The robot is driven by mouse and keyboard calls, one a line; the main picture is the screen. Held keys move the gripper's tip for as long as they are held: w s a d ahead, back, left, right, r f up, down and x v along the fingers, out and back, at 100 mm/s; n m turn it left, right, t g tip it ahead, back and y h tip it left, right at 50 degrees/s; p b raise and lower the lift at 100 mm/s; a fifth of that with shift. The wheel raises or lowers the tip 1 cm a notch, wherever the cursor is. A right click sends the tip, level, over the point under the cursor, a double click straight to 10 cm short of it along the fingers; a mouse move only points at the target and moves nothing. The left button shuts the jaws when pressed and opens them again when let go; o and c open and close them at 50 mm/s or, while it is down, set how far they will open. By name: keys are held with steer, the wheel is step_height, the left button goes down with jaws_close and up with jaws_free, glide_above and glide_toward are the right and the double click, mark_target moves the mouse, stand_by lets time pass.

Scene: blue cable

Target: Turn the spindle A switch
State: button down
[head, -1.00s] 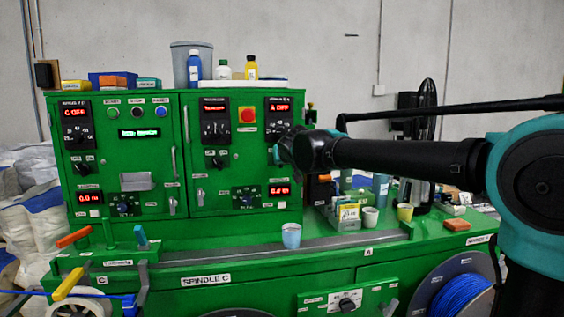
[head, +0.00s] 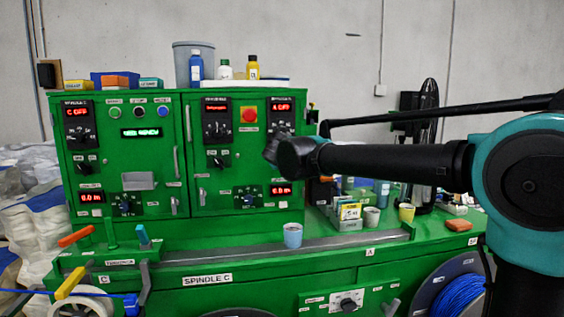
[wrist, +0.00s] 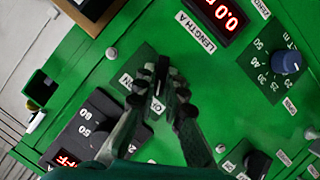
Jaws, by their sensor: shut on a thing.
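The spindle A switch (wrist: 158,106) is a black knob on a green panel with an ON/OFF label plate, in the middle of the wrist view. My gripper (wrist: 162,88) is shut on the knob, one finger on each side. In the head view, my gripper (head: 287,152) is at the right part of the green cabinet and hides the switch. Above it, the spindle A display (head: 281,107) reads A OFF in red. The knob's exact angle is partly hidden by the fingers.
The length A display (wrist: 219,16) and a blue-grey knob (wrist: 286,62) are near the switch. A black dial (wrist: 92,122) is on the other side. In the head view, a light-blue cup (head: 293,235) and a card box (head: 347,217) stand on the ledge below.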

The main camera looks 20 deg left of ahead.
steer(key=c, duration=1.6)
jaws_free()
steer(key=v, duration=1.2)
